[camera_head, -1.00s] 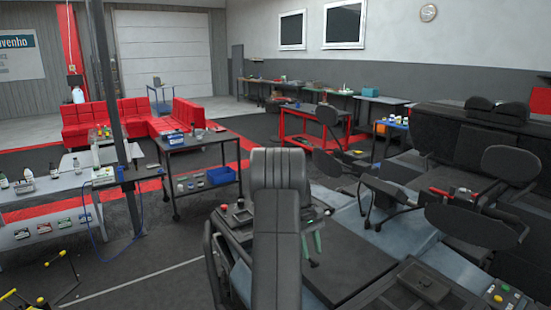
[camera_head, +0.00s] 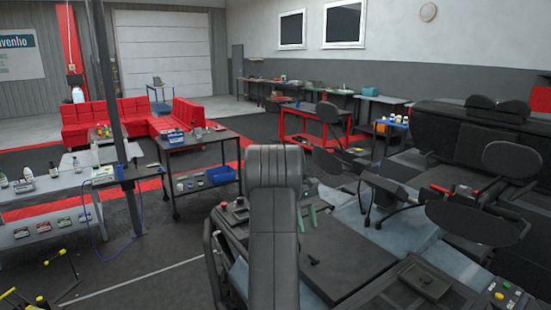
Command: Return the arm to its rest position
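My dark arm (camera_head: 273,215) rises through the middle of the view, with its broad rounded top link facing the camera. My gripper (camera_head: 308,231) shows just right of the arm as two slim green fingers pointing down. The fingers stand apart with a gap between them, and I see nothing held in it. The rest of the gripper is largely hidden behind the arm. In the picture it lies over the dark bench top; its height above it is hard to tell.
A dark machine bench (camera_head: 345,262) with controls spreads below and right of the arm. A small dark item (camera_head: 313,259) lies on it below the fingers. Black seats (camera_head: 478,222) stand at right. A black cart (camera_head: 200,149) with a blue bin (camera_head: 221,175) is left.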

